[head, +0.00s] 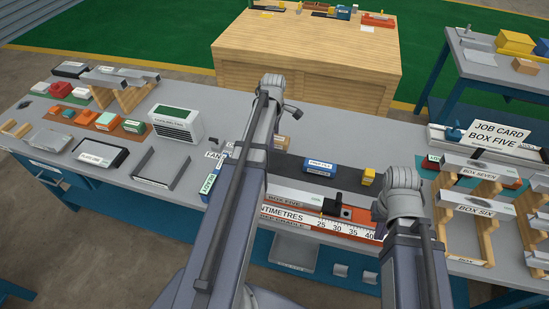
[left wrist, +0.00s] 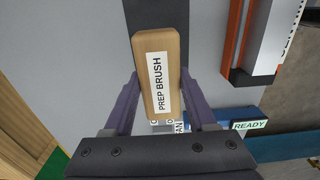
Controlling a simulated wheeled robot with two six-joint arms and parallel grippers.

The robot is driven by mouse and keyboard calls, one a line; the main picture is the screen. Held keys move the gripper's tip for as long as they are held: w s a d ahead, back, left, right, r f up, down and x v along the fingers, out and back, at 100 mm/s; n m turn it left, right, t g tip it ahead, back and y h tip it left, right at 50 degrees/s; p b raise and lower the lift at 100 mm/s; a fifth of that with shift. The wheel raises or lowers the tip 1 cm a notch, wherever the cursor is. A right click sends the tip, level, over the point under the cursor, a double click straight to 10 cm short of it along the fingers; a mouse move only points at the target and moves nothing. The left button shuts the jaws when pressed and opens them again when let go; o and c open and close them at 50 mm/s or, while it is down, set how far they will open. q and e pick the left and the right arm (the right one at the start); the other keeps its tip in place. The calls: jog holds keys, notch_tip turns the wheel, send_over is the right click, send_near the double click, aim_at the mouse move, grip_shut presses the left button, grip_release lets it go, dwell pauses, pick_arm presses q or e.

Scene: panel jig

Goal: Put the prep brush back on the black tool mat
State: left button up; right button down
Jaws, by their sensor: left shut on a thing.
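The prep brush (left wrist: 160,50), a wooden block with a white PREP BRUSH label, is between the purple fingers of my left gripper (left wrist: 159,74) in the left wrist view. That gripper is shut on it. A dark strip that looks like the black tool mat (left wrist: 140,10) shows behind the brush's top end. I cannot tell whether brush and mat touch. In the head view the mat (head: 290,166) runs right from behind my left arm, which hides the left gripper. My right gripper (head: 380,220) is mostly hidden by its own arm; its jaws do not show clearly.
In front lies an orange cradle with a centimetre scale (head: 320,226). A READY-labelled blue box (left wrist: 240,118) is near my left gripper. Labelled wooden racks (head: 470,200) stand at the right.

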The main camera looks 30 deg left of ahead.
pick_arm(q)
jog(key=shift+f+b, duration=3.3)
jog(key=shift+f, duration=0.65)
jog(key=shift+f, duration=0.2)
jog(key=o, duration=1.2)
jog(key=shift+r, duration=0.1)
notch_tip(320, 180, up, 12)
jog(key=p, duration=1.2)
jog(key=shift+r, duration=0.2)
jog(key=shift+f, duration=0.1)
